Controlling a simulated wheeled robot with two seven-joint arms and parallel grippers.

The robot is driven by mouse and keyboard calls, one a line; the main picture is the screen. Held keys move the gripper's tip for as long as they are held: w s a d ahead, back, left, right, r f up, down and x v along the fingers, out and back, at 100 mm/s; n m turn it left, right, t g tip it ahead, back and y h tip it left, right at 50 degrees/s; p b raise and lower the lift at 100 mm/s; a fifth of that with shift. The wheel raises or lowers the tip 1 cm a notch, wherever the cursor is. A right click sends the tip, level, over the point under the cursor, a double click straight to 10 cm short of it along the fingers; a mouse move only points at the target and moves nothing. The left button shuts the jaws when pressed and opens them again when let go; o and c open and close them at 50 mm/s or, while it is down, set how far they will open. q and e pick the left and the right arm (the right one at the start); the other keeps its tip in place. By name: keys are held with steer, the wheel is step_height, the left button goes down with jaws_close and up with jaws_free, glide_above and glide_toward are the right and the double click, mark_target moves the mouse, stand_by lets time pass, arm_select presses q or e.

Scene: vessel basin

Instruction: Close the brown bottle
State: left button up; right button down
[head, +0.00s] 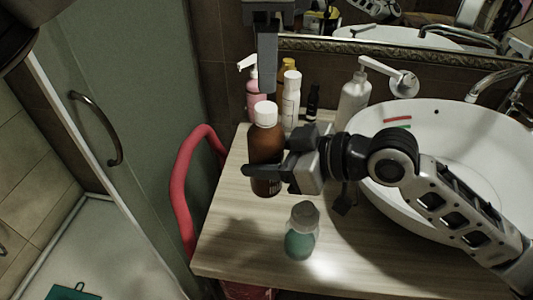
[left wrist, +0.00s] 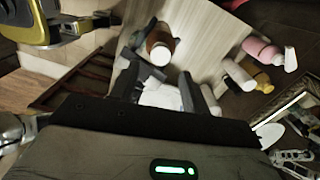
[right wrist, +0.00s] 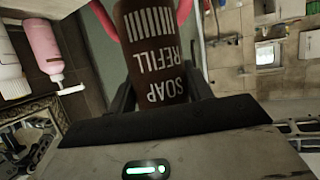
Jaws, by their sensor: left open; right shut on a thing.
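The brown bottle (head: 265,150) stands upright near the left part of the wooden counter. A white cap (head: 265,114) sits on its top; I cannot tell how tightly. My right gripper (head: 262,178) is shut around the bottle's body from the right. In the right wrist view the brown bottle (right wrist: 155,50) shows its "SOAP REFILL" label between the fingers. My left gripper (head: 267,88) is open and empty, pointing down just above or behind the cap. In the left wrist view the white cap (left wrist: 160,52) shows from above, beyond the open fingers.
A small teal bottle (head: 301,235) stands in front. A pink pump bottle (head: 256,98), white bottle (head: 291,100), small black bottle (head: 312,104) and white dispenser (head: 354,102) stand behind. The basin (head: 455,130) is right, a red rail (head: 180,185) left. The counter's front left is clear.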

mark_target(266, 106)
arm_select(q)
steer(key=n, duration=0.2)
steer(key=r+n, duration=0.1)
steer(key=n, duration=0.1)
steer(key=r+n, duration=0.1)
steer(key=n, duration=0.2)
steer(key=shift+f, duration=0.1)
steer(key=shift+f, duration=4)
steer(key=c, duration=1)
jaws_close()
